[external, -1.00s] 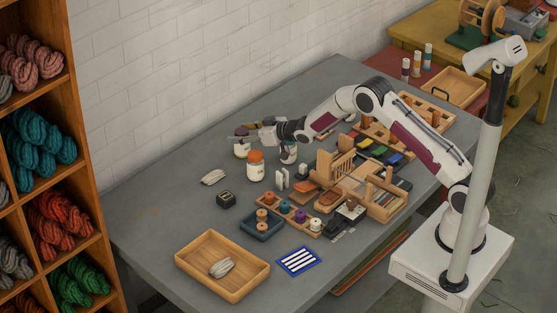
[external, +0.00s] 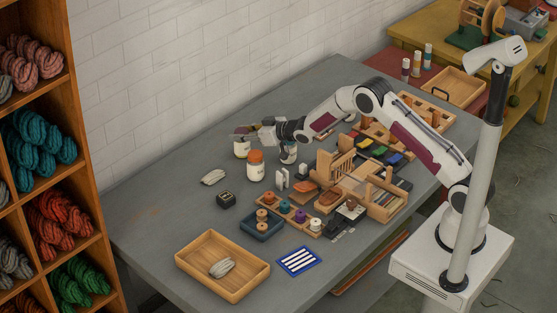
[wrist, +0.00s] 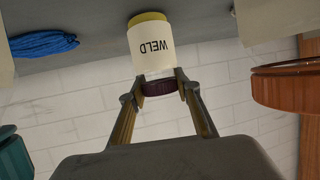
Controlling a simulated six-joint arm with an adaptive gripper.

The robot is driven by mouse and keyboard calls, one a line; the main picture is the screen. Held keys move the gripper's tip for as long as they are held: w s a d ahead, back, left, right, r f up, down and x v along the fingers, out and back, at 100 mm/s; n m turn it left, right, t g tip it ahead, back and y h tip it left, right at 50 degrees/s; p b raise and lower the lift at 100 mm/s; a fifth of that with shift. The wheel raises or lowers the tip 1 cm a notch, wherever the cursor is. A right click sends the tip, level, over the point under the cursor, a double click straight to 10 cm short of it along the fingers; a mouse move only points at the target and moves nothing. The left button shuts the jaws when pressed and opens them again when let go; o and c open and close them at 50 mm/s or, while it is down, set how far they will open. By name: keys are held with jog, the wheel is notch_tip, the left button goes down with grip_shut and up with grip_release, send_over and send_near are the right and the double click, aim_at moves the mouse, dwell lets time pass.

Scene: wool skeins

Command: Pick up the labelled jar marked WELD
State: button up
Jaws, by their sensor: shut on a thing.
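The jar marked WELD is a white jar (wrist: 152,50) with black lettering, a dark purple lid and a yellow band at the far end. It shows upside down in the wrist view. My gripper (wrist: 160,86) is shut on it, with a fingertip on each side at the lid. In the external view the jar (external: 241,148) is at the back of the grey table near the wall, with my gripper (external: 243,135) at its top. The fingers partly hide its lid there. I cannot tell whether its base touches the table.
An orange-lidded jar (external: 256,172) stands close in front, and another jar (external: 288,154) is to the right. A blue skein (wrist: 43,44) shows in the wrist view. A pale skein (external: 213,177) and a black block (external: 226,200) lie nearer. The table's left side is largely clear.

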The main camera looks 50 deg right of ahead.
jog(key=shift+r, duration=0.15)
jog(key=shift+r, duration=4.9)
